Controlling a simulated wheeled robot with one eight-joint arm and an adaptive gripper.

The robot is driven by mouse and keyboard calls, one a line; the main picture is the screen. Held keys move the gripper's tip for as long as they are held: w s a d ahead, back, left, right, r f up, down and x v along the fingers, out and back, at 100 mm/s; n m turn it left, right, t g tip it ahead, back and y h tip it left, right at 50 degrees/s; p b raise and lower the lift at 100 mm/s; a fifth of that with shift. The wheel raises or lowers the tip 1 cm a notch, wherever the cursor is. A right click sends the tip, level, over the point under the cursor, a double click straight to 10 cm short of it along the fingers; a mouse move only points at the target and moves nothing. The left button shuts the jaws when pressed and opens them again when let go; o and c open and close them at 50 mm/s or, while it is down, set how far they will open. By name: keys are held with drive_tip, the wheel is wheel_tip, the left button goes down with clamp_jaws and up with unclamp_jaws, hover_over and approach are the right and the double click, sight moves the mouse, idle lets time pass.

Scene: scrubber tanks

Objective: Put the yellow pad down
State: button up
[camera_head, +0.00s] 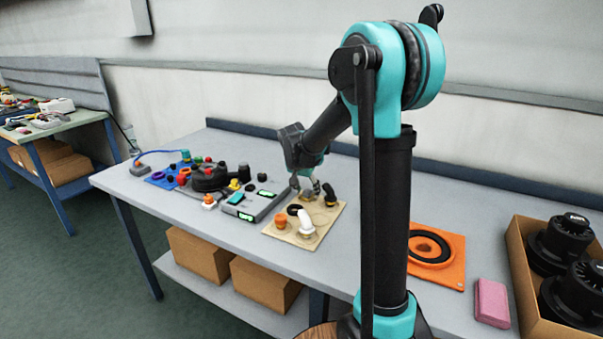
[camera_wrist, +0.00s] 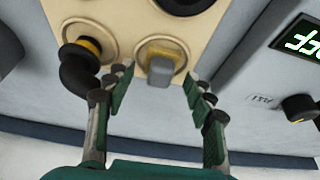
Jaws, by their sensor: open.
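A small yellow pad (camera_wrist: 165,47) with a grey block on it sits in a round recess of the tan board (camera_wrist: 112,10) in the wrist view. My gripper (camera_wrist: 158,80) is open, one finger to each side of the grey block, with a visible gap on the right; whether the left finger touches cannot be told. In the head view my gripper (camera_head: 311,187) is low over the back part of the tan board (camera_head: 282,238). The pad is too small to make out clearly there.
A black elbow fitting (camera_wrist: 78,65) stands close to my left finger in the wrist view. A white elbow (camera_head: 306,224) and an orange part (camera_head: 281,221) are on the board's front. A grey device with a green display (camera_head: 246,217) lies left of the board.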

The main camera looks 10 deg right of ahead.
drive_tip(key=v, duration=1.6)
drive_tip(key=shift+r, duration=0.2)
drive_tip(key=shift+a, duration=0.1)
